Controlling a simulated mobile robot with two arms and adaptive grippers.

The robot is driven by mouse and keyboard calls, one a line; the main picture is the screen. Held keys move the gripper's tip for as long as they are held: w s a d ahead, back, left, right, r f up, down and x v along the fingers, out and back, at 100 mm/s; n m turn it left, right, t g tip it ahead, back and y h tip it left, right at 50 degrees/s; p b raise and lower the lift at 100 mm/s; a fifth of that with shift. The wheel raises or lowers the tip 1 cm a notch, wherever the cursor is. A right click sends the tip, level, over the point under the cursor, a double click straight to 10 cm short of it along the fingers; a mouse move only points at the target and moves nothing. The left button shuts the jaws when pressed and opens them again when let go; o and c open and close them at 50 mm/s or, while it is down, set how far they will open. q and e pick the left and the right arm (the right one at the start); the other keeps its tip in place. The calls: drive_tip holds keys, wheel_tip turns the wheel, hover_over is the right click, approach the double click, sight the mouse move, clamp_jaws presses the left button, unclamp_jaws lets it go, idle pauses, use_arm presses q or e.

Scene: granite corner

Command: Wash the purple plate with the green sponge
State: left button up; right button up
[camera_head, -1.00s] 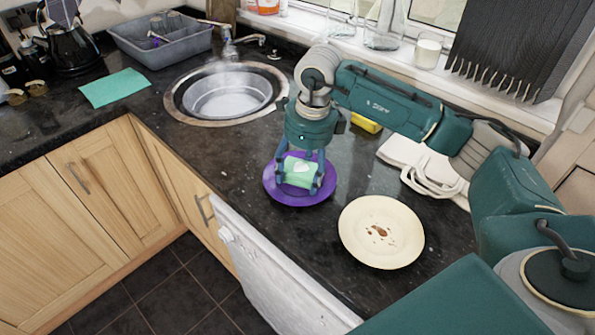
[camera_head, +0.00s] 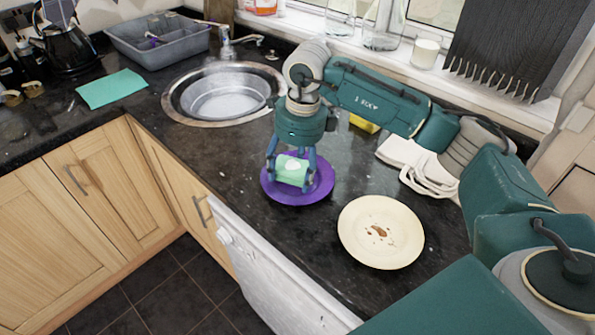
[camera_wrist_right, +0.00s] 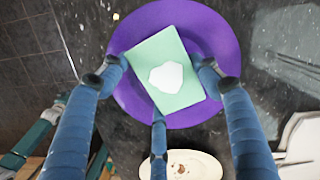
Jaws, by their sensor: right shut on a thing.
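The purple plate (camera_head: 318,188) lies on the dark granite counter, left of a cream plate. The green sponge (camera_head: 291,172) is over the purple plate, with a white patch of what looks like foam on its top. My right gripper (camera_head: 291,180) points down with its fingers shut on the sponge's sides. In the right wrist view the sponge (camera_wrist_right: 148,52) covers the middle of the purple plate (camera_wrist_right: 222,35), between the fingers (camera_wrist_right: 160,75). I cannot tell how firmly the sponge touches the plate. My left gripper is not in view.
The cream plate (camera_head: 352,238) with brown stains lies close on the right. A round sink (camera_head: 182,113) is behind left, with a grey dish tub (camera_head: 150,58) beyond it. A green cloth (camera_head: 112,89) lies left of the sink.

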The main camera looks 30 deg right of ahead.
drive_tip(key=shift+s+d+f, duration=0.1)
drive_tip(key=shift+s+d, duration=0.45)
drive_tip(key=shift+s, duration=0.2)
drive_tip(key=shift+w+a, duration=0.55)
drive_tip(key=shift+w, duration=0.2)
drive_tip(key=shift+s+d+r+b, duration=0.2)
drive_tip(key=shift+s+d+b, duration=0.15)
drive_tip(key=shift+s+d, duration=0.3)
drive_tip(key=shift+w+a+f, duration=0.1)
drive_tip(key=shift+w+a, duration=0.6)
drive_tip(key=shift+s+d, duration=0.6)
drive_tip(key=shift+s, duration=0.15)
drive_tip(key=shift+w+a+b, duration=0.3)
drive_tip(key=shift+w+a, duration=0.3)
drive_tip(key=shift+w, duration=0.15)
drive_tip(key=shift+s+d, duration=0.6)
drive_tip(key=shift+s, duration=0.2)
